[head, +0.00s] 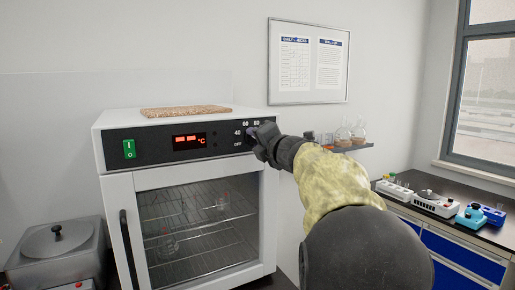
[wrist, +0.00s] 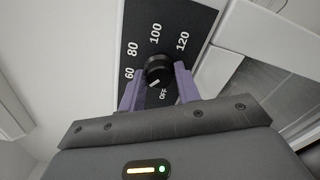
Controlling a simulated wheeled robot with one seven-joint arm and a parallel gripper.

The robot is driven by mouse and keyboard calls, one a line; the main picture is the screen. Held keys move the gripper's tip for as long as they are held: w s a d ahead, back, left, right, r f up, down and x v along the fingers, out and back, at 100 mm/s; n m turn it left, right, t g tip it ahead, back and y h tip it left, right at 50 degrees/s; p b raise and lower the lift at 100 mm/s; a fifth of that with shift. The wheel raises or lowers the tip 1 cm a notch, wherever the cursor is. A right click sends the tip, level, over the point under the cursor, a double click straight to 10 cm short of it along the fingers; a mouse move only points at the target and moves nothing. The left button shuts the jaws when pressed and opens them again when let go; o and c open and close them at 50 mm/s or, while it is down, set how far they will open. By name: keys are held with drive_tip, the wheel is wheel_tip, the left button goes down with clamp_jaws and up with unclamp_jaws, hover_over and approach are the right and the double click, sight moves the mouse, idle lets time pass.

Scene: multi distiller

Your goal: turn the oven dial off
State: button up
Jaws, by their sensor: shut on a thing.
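The oven (head: 185,115) is a white box with a black control panel and a glass door, left of centre in the head view. In the head view my gripper (head: 257,141) reaches the panel's right end and mostly hides the dial.
A green power switch (head: 129,149) and a lit red display (head: 189,141) are on the panel. The door, with its black handle (head: 130,250), is shut. A grey bath (head: 57,250) stands at left. A dark bench (head: 480,240) with instruments stands at right.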

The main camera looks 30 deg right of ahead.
drive_tip(key=shift+n+b, duration=3.6)
drive_tip(key=shift+n, duration=2.6)
drive_tip(key=o, duration=0.9)
drive_tip(key=shift+w, duration=0.1)
drive_tip(key=s, duration=0.5)
drive_tip(key=s+b, duration=0.1)
drive_tip(key=s, duration=1.1)
drive_tip(key=shift+s+d+b, duration=0.25)
drive_tip(key=shift+d+b, duration=0.05)
drive_tip(key=shift+b, duration=0.1)
